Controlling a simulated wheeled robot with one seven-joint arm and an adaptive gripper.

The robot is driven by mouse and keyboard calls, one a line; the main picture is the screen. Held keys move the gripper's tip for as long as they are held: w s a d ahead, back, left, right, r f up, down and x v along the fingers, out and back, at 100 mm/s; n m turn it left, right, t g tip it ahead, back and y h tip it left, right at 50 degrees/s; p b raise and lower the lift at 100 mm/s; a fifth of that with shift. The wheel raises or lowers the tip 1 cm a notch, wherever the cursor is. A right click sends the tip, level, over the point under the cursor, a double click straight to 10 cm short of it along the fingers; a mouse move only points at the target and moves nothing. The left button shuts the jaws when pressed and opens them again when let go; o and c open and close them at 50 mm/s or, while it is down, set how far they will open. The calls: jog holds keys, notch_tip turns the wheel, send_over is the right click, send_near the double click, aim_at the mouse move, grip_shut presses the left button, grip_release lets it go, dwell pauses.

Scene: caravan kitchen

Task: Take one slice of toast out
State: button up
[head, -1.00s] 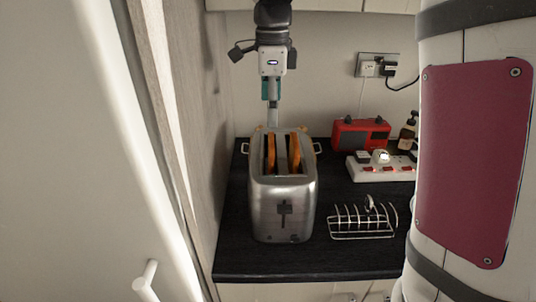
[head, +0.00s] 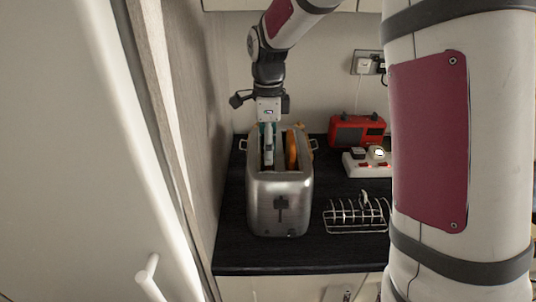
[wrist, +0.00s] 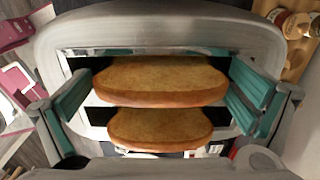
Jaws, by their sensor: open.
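The metal toaster (head: 281,205) stands on the dark worktop with two slots on top. In the wrist view, one slice of toast (wrist: 160,82) fills the upper slot and another slice (wrist: 160,128) the lower one; both stick up from their slots. My gripper (head: 267,160) points down over the left slot in the head view and mostly hides the slice there. The right slice (head: 291,150) is visible. In the wrist view, the teal finger pads are apart, one at each end of the upper slice, with small gaps. Nothing is held.
A wire toast rack (head: 356,215) stands empty to the right of the toaster. A red radio (head: 357,131) and a white power strip (head: 368,162) are behind it. A wall is close on the left. Worktop in front of the rack is clear.

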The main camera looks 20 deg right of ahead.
jog(key=c, duration=0.8)
